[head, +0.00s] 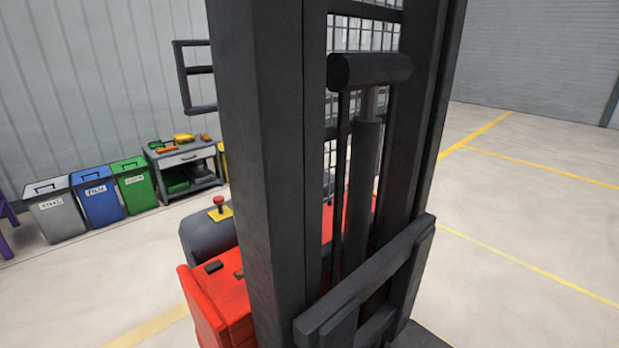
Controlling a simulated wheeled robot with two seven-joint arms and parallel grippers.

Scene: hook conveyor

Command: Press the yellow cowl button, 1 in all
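A red mushroom-shaped button (219,202) stands on a yellow plate (219,213) on the dark grey cowl (207,235) of a red and black forklift. It is left of the forklift's mast in the head view. The button's cap looks red; only its base plate looks yellow. The mast (270,170) hides part of the cowl's right side. Neither of my grippers is in view.
The dark mast and fork carriage (365,285) fill the middle. The red body (215,300) lies below the cowl. Grey (58,212), blue (99,197) and green (135,185) bins and a tool cart (185,155) stand by the left wall. The floor at right is clear.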

